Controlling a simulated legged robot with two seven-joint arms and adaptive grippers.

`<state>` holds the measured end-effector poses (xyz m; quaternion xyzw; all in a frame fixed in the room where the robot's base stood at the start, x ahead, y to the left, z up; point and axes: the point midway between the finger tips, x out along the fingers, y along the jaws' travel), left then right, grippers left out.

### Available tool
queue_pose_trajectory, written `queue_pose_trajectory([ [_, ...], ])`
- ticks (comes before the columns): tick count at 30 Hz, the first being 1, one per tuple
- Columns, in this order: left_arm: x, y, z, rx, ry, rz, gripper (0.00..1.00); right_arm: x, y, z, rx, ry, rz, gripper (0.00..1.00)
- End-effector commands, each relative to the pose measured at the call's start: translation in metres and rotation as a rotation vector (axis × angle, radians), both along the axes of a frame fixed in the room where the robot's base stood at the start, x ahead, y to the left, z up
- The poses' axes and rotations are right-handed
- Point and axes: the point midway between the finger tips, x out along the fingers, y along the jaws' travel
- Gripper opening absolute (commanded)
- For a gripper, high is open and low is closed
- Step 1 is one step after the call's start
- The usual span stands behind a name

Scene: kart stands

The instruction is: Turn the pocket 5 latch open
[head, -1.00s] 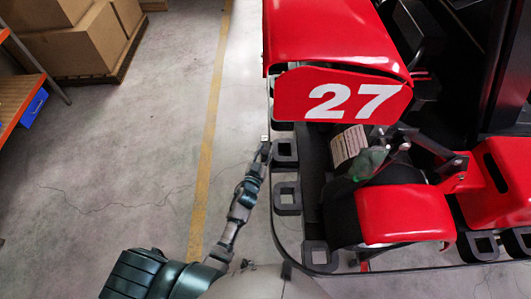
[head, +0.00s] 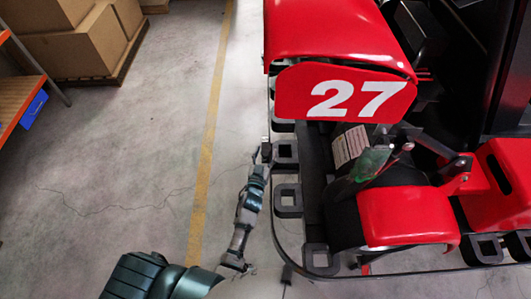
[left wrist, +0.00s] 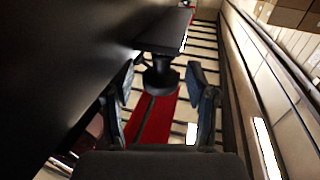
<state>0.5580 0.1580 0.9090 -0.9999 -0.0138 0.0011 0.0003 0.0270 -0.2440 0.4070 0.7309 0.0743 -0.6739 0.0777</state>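My left gripper (head: 265,150) is at the left edge of the red number 27 kart (head: 400,218), beside one of the black square pockets (head: 285,151) along its side. In the left wrist view my left gripper (left wrist: 160,70) has its two fingers apart, one on each side of a dark knob-like part (left wrist: 160,80). I cannot tell whether the fingers touch it. I cannot read a pocket number or tell for sure that this part is the pocket 5 latch. My right gripper is not in view.
More square pockets (head: 288,199) line the kart's side below the gripper. Open concrete floor with a yellow line (head: 205,150) lies to the left. Cardboard boxes (head: 85,45) stand on a pallet at the back left. A dark slab (left wrist: 165,30) lies above the knob in the left wrist view.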

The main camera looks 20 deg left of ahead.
Motion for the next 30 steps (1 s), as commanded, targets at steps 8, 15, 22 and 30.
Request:
queue_pose_trajectory([
  [8,-0.007,0.000,0.000,0.001,-0.001,0.000,0.57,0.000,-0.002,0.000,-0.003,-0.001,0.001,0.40],
  [15,-0.056,-0.002,-0.001,-0.001,0.002,0.000,0.57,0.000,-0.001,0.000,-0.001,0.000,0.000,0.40],
  [22,-0.101,-0.003,-0.001,0.000,0.002,0.001,0.57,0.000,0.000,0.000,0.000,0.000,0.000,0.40],
  [30,-0.120,-0.004,0.000,0.000,-0.001,0.000,0.57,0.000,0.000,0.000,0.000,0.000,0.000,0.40],
])
